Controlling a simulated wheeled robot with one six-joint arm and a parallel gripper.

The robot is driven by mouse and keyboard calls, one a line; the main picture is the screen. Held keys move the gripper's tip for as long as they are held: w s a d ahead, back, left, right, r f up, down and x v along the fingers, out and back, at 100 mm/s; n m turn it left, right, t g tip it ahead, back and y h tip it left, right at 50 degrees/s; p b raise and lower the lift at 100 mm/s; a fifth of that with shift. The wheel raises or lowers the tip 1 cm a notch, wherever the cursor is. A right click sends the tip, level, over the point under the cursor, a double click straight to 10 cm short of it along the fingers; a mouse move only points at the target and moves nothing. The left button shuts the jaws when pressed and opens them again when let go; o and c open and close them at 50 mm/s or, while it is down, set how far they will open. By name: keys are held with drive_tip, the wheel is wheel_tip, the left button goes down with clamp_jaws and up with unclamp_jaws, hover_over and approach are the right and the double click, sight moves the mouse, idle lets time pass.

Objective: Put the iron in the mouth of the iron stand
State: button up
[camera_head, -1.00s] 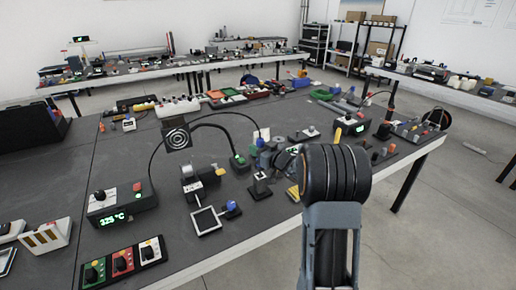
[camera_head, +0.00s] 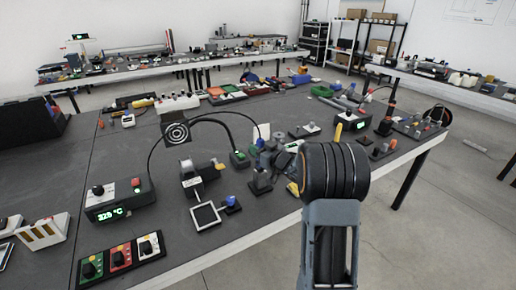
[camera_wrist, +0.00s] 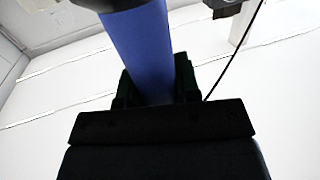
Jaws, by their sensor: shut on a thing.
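My gripper (camera_head: 272,152) shows small beyond my dark arm links in the head view. In the wrist view it is shut on the blue handle of the iron (camera_wrist: 142,45), which stands up out of the dark jaws. A thin black cord runs beside it. In the head view the iron's blue part (camera_head: 260,143) is small and partly hidden, and its tip cannot be made out. What looks like the iron stand (camera_head: 188,178), a dark holder behind a square frame, is left of my gripper. The iron is apart from it; the mouth is not clear.
A station with a green display (camera_head: 118,203) stands at left. A spiral-patterned plate (camera_head: 177,133) is behind the stand. A small black post (camera_head: 261,184) is below my gripper. Coloured control boxes (camera_head: 121,258) line the front edge. Bare tabletop (camera_head: 150,225) lies between.

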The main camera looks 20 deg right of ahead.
drive_tip(key=shift+f+b, duration=0.55)
drive_tip(key=shift+f, duration=0.2)
drive_tip(key=o, duration=0.9)
drive_tip(key=shift+o, duration=0.2)
drive_tip(key=v, duration=1.3)
drive_tip(key=shift+s+d, duration=0.2)
drive_tip(key=shift+s, duration=0.2)
drive_tip(key=shift+r, duration=0.1)
wheel_tip(320, 180, up, 10)
drive_tip(key=p, duration=0.8)
drive_tip(key=shift+p, duration=0.35)
